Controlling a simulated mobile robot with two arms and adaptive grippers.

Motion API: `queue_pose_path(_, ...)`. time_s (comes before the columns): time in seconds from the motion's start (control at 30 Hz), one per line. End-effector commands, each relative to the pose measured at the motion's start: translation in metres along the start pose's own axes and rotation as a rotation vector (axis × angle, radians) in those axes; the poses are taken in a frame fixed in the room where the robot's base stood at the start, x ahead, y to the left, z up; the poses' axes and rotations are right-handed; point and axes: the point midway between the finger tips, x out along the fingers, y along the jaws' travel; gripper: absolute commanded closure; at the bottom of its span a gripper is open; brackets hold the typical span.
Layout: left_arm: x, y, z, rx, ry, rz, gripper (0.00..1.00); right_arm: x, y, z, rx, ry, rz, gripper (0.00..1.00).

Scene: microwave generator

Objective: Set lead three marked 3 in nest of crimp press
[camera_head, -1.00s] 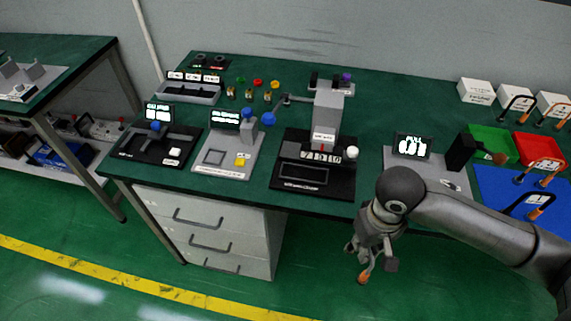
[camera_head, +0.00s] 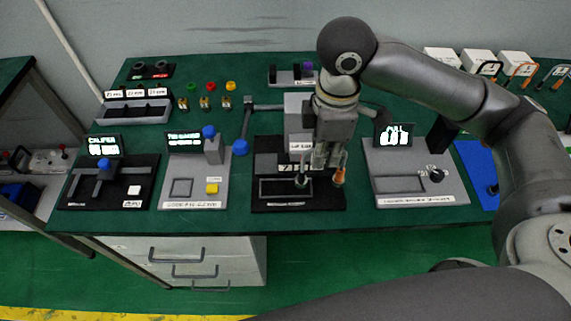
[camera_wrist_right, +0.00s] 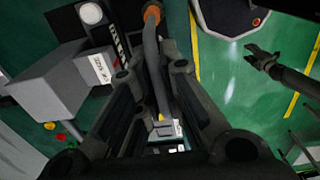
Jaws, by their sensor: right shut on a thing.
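My right gripper (camera_head: 322,172) is over the front right of the crimp press, shut on a lead. The lead (camera_wrist_right: 155,70) is a dark cable held between the fingers in the right wrist view. Its orange end (camera_head: 338,177) shows beside the fingers in the head view. Its number cannot be read. The crimp press has a black base (camera_head: 298,203) and a grey upright body (camera_head: 296,108), partly hidden by my gripper. I cannot tell whether the lead touches the nest. My left gripper (camera_wrist_right: 262,57) shows small in the right wrist view, forked open and empty, away from the bench.
Left of the press stand a gauge station (camera_head: 190,195) and a caliper station (camera_head: 80,190). A pull tester (camera_head: 420,187) stands to its right. A lever with a blue knob (camera_head: 240,147) juts out left of the press. White boxes (camera_head: 441,58) and more leads are at back right.

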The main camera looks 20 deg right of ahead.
Motion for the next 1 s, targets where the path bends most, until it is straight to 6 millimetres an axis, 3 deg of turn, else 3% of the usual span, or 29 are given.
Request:
queue_pose_path(0.13,-0.010,-0.002,-0.003,0.000,0.003,-0.002,0.51,0.013,0.020,-0.032,0.000,0.001,-0.002,1.00)
queue_pose_path(0.4,-0.016,-0.004,-0.020,-0.001,0.030,-0.005,0.51,0.059,0.040,-0.061,0.002,0.000,0.000,1.00)
queue_pose_path(0.67,-0.019,-0.004,-0.020,-0.002,0.030,-0.005,0.51,0.078,0.048,-0.074,0.001,-0.001,-0.001,1.00)
queue_pose_path(0.83,-0.030,-0.003,-0.017,-0.003,0.023,-0.003,0.51,0.101,0.048,-0.072,0.003,-0.001,0.000,1.00)
queue_pose_path(1.0,-0.029,-0.003,-0.015,-0.003,0.021,-0.003,0.51,0.107,0.048,-0.072,0.001,0.000,0.002,1.00)
